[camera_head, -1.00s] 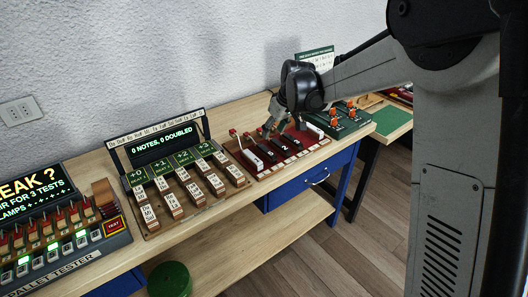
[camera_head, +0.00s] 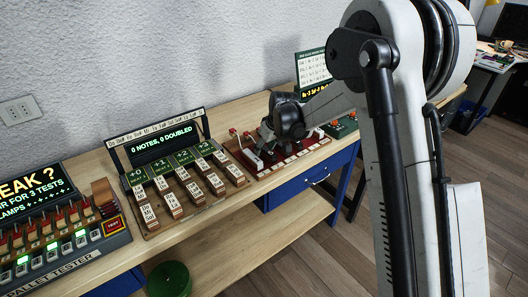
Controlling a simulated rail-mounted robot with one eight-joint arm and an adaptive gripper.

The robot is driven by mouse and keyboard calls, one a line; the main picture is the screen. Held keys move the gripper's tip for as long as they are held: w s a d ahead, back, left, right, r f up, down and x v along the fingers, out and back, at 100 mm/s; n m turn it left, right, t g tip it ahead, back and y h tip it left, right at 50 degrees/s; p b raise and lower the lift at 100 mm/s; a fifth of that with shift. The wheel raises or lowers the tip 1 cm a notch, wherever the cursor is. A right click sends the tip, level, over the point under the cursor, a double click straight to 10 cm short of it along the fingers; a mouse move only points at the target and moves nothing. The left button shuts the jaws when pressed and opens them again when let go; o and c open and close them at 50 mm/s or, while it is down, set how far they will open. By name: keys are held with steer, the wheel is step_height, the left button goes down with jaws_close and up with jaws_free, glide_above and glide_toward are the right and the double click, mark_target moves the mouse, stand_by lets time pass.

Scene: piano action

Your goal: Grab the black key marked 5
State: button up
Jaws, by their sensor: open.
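The dark red key tray (camera_head: 238,149) stands on the bench. It holds several dark and white-ended keys in a row. My gripper (camera_head: 266,143) is open, pointing down over the left and middle part of this tray, its fingers low among the keys. It hides most of the black keys, and whether the fingers touch one cannot be told. The number 5 cannot be read on any key from here.
Left of the tray stands a rack of wooden labelled blocks (camera_head: 190,187) with a display reading 0 notes, 0 doubled. A pallet tester (camera_head: 62,250) is at the far left. A green board with orange knobs (camera_head: 343,125) is to the right. My arm covers much of the right side.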

steer(key=shift+f, duration=0.2)
jaws_close()
steer(key=shift+r, duration=0.1)
